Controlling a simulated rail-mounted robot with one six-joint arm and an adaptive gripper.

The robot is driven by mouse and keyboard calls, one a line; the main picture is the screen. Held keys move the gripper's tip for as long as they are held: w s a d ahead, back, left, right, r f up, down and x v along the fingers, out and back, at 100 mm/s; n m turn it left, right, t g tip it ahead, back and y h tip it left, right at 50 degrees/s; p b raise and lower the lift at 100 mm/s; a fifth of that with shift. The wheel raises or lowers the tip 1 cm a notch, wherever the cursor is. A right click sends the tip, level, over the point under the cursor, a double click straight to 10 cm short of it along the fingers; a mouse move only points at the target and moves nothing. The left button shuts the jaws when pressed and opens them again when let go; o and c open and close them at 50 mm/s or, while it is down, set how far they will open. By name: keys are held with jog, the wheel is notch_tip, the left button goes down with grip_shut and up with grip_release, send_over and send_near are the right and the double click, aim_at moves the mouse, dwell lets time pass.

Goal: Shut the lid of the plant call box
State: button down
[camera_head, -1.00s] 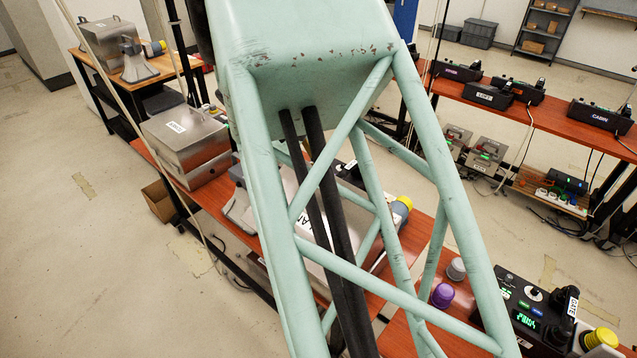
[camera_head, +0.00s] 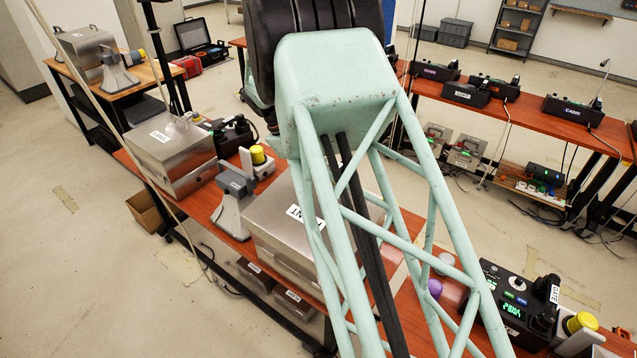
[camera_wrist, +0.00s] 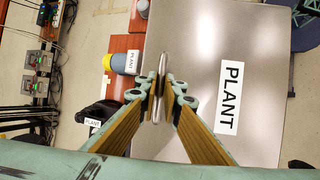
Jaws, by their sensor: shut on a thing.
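The plant call box (camera_head: 265,235) is a brushed-steel box on the red-brown bench in the head view, partly behind my arm. Its lid carries a white PLANT label (camera_head: 306,216), which also shows on the lid (camera_wrist: 200,45) in the wrist view. The lid looks near level; whether a gap remains at its edge cannot be told. My gripper (camera_wrist: 161,88) is at the lid's left edge in the wrist view, its fingers closed on a thin metal piece that looks like the lid's handle. My gripper is hidden in the head view.
A grey horn (camera_head: 235,200) and a yellow-topped beacon (camera_head: 258,158) stand beside the box. Another steel box (camera_head: 172,150) is to the left. A GATE phone console (camera_head: 515,300) sits at the right. In the wrist view a black handset (camera_wrist: 97,113) lies near my fingers.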

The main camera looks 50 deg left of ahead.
jog(key=shift+w+a+f+b, duration=0.15)
jog(key=shift+w+a+f, duration=0.2)
jog(key=shift+w, duration=0.4)
jog(key=shift+w+a+f+b, duration=0.2)
jog(key=shift+w+f, duration=0.3)
jog(key=shift+w, duration=0.3)
jog(key=shift+w+a+f+b, duration=0.15)
jog(key=shift+w+a+f, duration=0.2)
jog(key=shift+w, duration=0.4)
jog(key=shift+f, duration=0.1)
jog(key=shift+w+d, duration=0.1)
jog(key=c, duration=2.8)
grip_release()
jog(key=shift+w+d+f, duration=0.1)
jog(key=shift+w+f, duration=0.15)
jog(key=shift+f, duration=0.1)
jog(key=shift+s+f, duration=0.15)
jog(key=shift+s, duration=0.15)
jog(key=shift+s, duration=0.15)
jog(key=shift+v, duration=5.95)
